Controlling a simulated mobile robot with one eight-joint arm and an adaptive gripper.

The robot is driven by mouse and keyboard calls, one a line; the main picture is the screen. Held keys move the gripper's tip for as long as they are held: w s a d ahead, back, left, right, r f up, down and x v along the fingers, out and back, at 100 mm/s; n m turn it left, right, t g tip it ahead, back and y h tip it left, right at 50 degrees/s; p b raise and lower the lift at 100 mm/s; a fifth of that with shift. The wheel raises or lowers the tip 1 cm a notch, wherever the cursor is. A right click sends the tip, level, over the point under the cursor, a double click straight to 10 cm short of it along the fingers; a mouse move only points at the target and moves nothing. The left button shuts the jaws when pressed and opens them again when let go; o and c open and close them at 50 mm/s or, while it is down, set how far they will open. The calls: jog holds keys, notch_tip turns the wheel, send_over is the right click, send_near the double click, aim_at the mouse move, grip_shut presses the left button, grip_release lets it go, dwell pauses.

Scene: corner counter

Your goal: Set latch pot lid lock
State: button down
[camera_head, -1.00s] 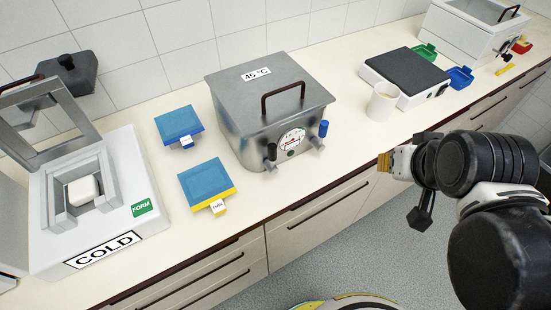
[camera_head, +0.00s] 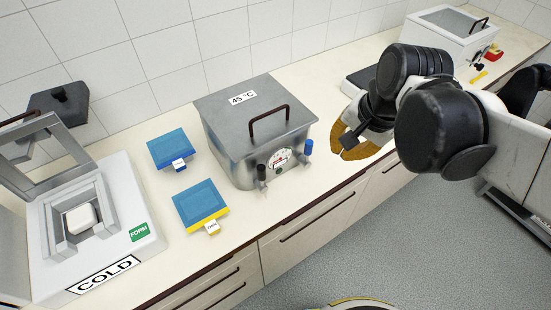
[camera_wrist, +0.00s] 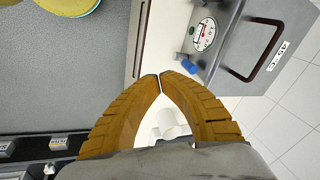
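The pot (camera_head: 225,140) is a grey metal box marked 45 °C, with a dark handle (camera_head: 269,120) on its flat, seated-looking lid (camera_head: 230,108). Its front has a round gauge (camera_head: 279,158), a black-topped post (camera_head: 262,174) at left and a blue-topped post (camera_head: 308,148) at right. Which of them is the latch is unclear. My gripper (camera_head: 337,142), with orange-brown fingers, is right of the pot, apart from it. In the wrist view its fingertips (camera_wrist: 160,76) meet with nothing between the tips; the blue top (camera_wrist: 190,67) is just beyond them.
A white cup (camera_wrist: 168,124) shows behind the fingers in the wrist view. Blue-topped trays (camera_head: 170,148) (camera_head: 199,203) lie left of the pot, beside the COLD press (camera_head: 125,245). A dark-topped device (camera_head: 360,81) is partly hidden behind my arm. A white box (camera_head: 437,43) stands far right.

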aim_at(260, 177)
jog(key=w+a+f+m+g+y+p, duration=0.1)
jog(key=w+a+m+g+p, duration=0.3)
jog(key=a, duration=0.4)
jog(key=w+m, duration=0.1)
jog(key=m, duration=0.1)
jog(key=shift+a+m+g, duration=0.3)
jog(key=shift+m, duration=0.1)
jog(key=shift+f, duration=0.1)
jog(key=s+a+f+b, duration=0.2)
jog(key=a+f, duration=0.3)
jog(key=f, duration=0.4)
jog(key=shift+s+a+f+b, duration=0.3)
jog(key=shift+a+b, duration=0.1)
jog(key=shift+a, duration=0.1)
